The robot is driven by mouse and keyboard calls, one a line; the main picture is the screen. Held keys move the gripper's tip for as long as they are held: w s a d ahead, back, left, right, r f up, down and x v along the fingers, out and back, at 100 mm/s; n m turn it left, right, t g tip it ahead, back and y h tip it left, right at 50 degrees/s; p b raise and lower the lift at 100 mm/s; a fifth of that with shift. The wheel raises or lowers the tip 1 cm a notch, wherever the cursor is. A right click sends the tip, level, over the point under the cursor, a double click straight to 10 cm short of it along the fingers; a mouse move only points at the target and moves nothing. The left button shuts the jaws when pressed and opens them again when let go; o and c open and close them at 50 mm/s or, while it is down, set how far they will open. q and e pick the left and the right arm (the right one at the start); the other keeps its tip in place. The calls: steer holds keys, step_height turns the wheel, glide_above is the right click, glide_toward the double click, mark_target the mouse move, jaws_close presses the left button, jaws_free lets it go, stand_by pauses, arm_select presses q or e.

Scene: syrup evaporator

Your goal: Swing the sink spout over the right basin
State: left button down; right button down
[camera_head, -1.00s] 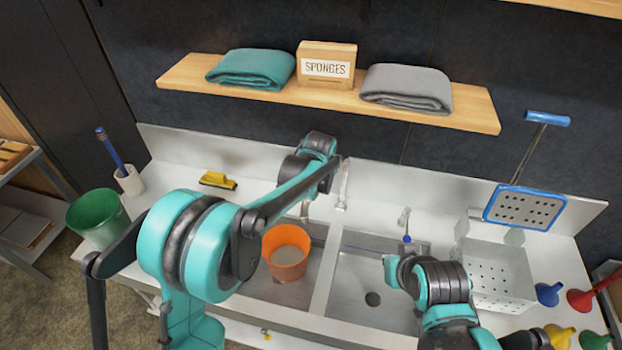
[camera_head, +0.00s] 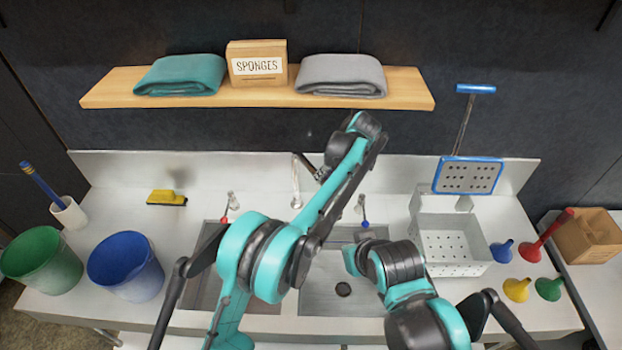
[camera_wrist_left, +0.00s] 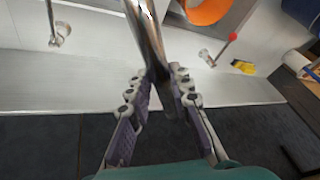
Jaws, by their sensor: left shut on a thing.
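The metal sink spout (camera_head: 296,180) stands at the back of the sink, between the two taps. My left gripper (camera_head: 318,172) is beside its upper part, and the left wrist view shows the fingers (camera_wrist_left: 155,95) closed around the shiny spout tube (camera_wrist_left: 148,35). The right basin (camera_head: 343,305) is empty, with a dark drain. The left basin (camera_head: 200,290) is partly hidden by my left arm. I cannot tell which basin the spout's outlet is over. My right arm reaches over the right basin's front right side; its gripper does not show.
An orange bucket (camera_wrist_left: 205,8) shows in the wrist view. Red-knobbed (camera_head: 226,212) and blue-knobbed (camera_head: 362,212) taps flank the spout. A perforated white box (camera_head: 450,245) stands right; blue (camera_head: 125,265) and green (camera_head: 40,262) buckets stand left. A shelf (camera_head: 410,88) hangs above.

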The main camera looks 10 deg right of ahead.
arm_select(q)
steer(key=d+n, duration=0.1)
steer(key=w+d+n+p, duration=0.1)
steer(key=shift+w+d+g+y, duration=0.15)
steer(key=shift+d+g+y, duration=0.15)
steer(key=shift+r, duration=0.1)
stand_by(0.3)
steer(key=c, duration=1.4)
jaws_free()
steer(key=shift+o, duration=0.2)
steer(key=shift+w+d, duration=0.1)
steer(key=shift+d, duration=0.05)
steer(key=v, duration=0.7)
steer(key=shift+d+r, duration=0.1)
